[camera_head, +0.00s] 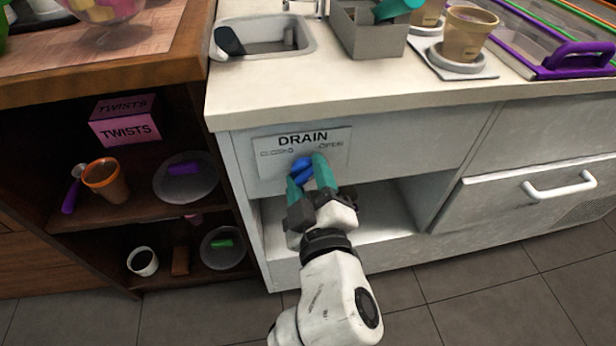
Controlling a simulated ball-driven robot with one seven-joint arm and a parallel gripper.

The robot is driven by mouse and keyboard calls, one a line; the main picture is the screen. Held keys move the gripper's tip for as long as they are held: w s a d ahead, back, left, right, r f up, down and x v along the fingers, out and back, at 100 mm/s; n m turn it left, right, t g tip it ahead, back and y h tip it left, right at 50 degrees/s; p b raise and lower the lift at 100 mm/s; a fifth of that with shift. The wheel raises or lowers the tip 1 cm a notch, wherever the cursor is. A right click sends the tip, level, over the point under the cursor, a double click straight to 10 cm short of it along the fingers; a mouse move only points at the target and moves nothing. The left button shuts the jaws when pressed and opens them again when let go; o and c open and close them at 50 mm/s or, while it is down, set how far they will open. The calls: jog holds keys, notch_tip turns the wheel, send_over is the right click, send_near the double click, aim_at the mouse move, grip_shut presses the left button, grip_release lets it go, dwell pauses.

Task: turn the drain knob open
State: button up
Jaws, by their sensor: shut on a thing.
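A sink (266,38) with a dark object in it is in the counter above. A grey bin (368,30) and brown cups stand to its right. An open shelf bay (385,212) lies below the knob. A drawer with a white handle (559,187) is at right, dark shelves at left.

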jog(key=shift+w+d+f, duration=0.1)
jog(key=shift+d+f, duration=0.2)
jog(key=o, duration=0.9)
jog(key=shift+d, duration=0.1)
jog(key=shift+o, duration=0.8)
jog(key=shift+a+r, duration=0.15)
jog(key=shift+a, duration=0.05)
jog(key=v, duration=1)
jog(key=shift+s+p, duration=0.4)
jog(key=shift+d, duration=0.1)
